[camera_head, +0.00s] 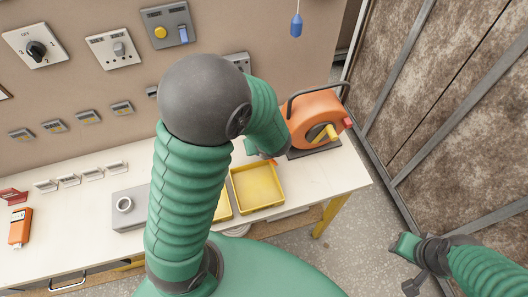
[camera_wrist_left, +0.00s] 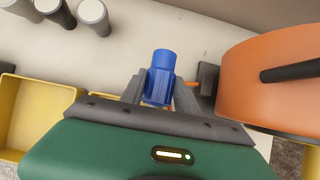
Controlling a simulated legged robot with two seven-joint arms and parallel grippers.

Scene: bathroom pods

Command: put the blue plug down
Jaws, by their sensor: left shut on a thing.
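The blue plug (camera_wrist_left: 161,73) is between the fingers of my left gripper (camera_wrist_left: 160,92) in the left wrist view, and the gripper is shut on it. The plug is over or at the pale bench; I cannot tell whether it touches it. In the head view my left arm hides the plug and the fingertips, beside the orange cable reel (camera_head: 312,118) and behind the yellow tray (camera_head: 258,207). My right gripper (camera_head: 413,282) is low at the right, away from the bench, and its jaw opening is unclear.
The reel (camera_wrist_left: 265,85) is close at right of the plug, and yellow trays (camera_wrist_left: 38,108) are at left. Grey cylinders (camera_wrist_left: 93,14) stand behind. A blue pendant (camera_head: 296,25) hangs above. The bench (camera_head: 340,172) has free room at its right end.

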